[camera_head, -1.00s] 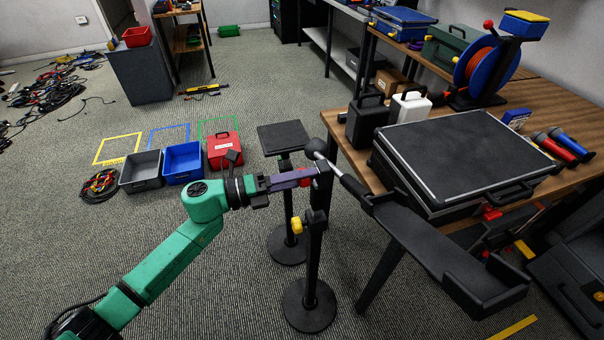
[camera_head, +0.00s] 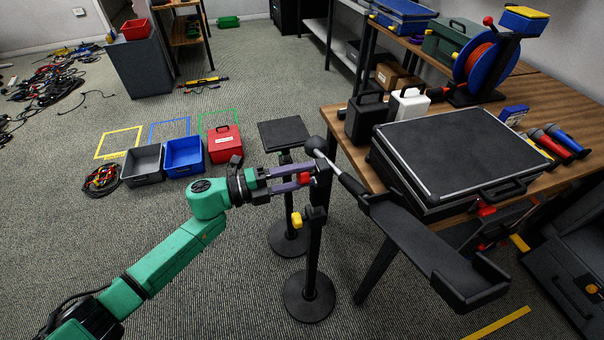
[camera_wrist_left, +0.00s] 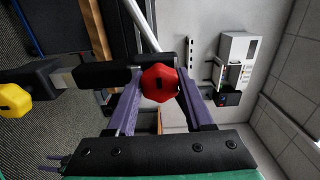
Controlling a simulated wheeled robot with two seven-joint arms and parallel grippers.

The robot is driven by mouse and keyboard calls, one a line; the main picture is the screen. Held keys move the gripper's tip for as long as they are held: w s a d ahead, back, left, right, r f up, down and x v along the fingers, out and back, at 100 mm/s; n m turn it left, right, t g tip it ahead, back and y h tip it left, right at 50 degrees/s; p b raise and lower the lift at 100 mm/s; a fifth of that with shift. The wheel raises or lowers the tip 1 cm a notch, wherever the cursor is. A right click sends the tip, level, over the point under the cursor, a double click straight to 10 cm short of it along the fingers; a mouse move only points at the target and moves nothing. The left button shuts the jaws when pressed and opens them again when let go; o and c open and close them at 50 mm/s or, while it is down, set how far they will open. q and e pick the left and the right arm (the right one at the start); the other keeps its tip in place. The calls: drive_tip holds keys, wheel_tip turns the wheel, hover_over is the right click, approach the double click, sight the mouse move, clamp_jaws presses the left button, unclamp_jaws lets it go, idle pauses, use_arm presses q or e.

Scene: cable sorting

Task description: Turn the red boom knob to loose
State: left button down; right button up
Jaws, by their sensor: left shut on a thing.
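The red boom knob (camera_head: 304,178) sits near the top of a black stand (camera_head: 314,250). It also shows in the left wrist view (camera_wrist_left: 159,83) as a faceted knob with a dark slot. My left gripper (camera_head: 298,178) has its two purple fingers on either side of the knob and is shut on it. The fingers show one above the other in the head view. The right gripper is not in view.
A yellow knob (camera_head: 296,219) sits lower on the stand. A wooden table (camera_head: 350,142) with a large black case (camera_head: 455,140) stands at right. A black tray-like piece (camera_head: 430,245) lies along the boom's line. Bins and a red case (camera_head: 223,143) rest on the floor at left.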

use_arm(q)
drive_tip(key=shift+c, duration=1.5)
unclamp_jaws()
drive_tip(key=shift+f, duration=0.15)
drive_tip(key=shift+a+f, duration=0.1)
